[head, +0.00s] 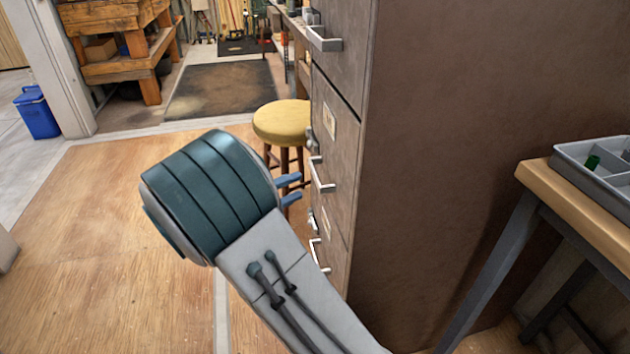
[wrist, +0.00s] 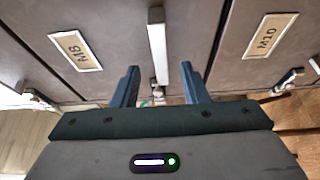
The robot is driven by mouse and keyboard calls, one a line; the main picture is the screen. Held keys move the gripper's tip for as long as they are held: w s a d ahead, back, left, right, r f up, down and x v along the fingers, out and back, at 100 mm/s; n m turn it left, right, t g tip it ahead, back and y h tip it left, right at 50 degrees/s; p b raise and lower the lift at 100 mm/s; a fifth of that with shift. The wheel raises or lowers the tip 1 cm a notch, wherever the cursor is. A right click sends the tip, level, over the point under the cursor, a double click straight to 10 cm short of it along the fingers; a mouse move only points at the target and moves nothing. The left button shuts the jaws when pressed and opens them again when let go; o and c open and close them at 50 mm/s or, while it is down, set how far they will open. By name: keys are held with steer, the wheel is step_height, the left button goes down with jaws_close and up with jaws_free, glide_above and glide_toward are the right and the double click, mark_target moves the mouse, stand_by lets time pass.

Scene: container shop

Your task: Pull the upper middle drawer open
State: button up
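The brown drawer cabinet (head: 450,150) stands right of centre in the head view, its front seen at a steep angle. Its drawers look shut. A drawer (head: 335,120) at middle height has a label and a pale bar handle (head: 321,176). My gripper (head: 291,189) is just left of this handle, fingers toward the cabinet front. In the wrist view my gripper (wrist: 160,66) is open, and a white bar handle (wrist: 158,48) appears between its two fingers, with no clear contact. Drawer labels M8 (wrist: 75,52) and M10 (wrist: 269,36) show on either side.
More handles sit above (head: 325,42) and below (head: 319,256). A yellow-topped stool (head: 282,122) stands behind the gripper. A wooden-topped table (head: 560,185) with a grey tray (head: 600,180) is right of the cabinet. The wooden floor (head: 110,270) at left is clear.

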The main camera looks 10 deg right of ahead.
mark_target(315, 179)
steer(key=b+x, duration=0.1)
steer(key=x, duration=0.5)
steer(key=shift+w+d, duration=0.15)
steer(key=shift+d, duration=0.25)
jaws_close()
